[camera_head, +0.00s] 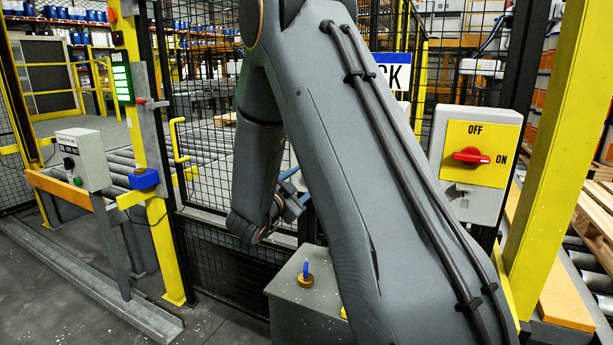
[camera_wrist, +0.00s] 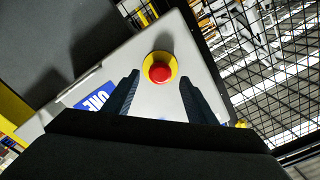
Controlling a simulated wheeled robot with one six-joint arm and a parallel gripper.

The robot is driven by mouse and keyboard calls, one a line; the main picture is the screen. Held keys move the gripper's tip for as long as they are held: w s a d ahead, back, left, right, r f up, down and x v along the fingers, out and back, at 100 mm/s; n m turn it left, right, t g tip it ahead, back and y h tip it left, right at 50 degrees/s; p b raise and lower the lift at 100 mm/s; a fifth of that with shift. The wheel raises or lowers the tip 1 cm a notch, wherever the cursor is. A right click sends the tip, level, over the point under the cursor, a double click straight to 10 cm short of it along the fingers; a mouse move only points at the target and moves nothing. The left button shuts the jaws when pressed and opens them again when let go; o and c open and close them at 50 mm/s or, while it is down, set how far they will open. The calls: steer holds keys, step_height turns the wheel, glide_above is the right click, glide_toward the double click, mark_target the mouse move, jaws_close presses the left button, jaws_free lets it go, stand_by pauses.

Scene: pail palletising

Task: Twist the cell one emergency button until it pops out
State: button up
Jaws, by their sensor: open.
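The emergency button (camera_wrist: 159,71) shows in the wrist view as a red mushroom head on a yellow round base. It sits on the face of a grey box (camera_wrist: 200,50) with a blue label (camera_wrist: 96,98) beside it. My gripper (camera_wrist: 157,85) is open, with one dark finger on each side below the button. Nothing is between the fingers, and they look apart from the button. Whether the button is pressed in or popped out cannot be told. In the head view my gripper (camera_head: 290,208) is partly hidden at the end of my arm, and the button does not show.
A black mesh fence (camera_head: 225,270) stands behind my arm. A grey box with a blue-handled brass fitting (camera_head: 305,277) is below it. A switch box with a red rotary handle (camera_head: 470,156) is at right. A control box (camera_head: 82,160) and yellow posts (camera_head: 172,250) stand at left.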

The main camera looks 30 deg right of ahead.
steer(key=shift+p+x, duration=0.35)
steer(key=shift+x, duration=1.05)
steer(key=c, duration=1)
steer(key=shift+n, duration=0.7)
steer(key=shift+c, duration=0.2)
steer(key=o, duration=1)
steer(key=shift+o, duration=0.2)
steer(key=shift+a, duration=0.1)
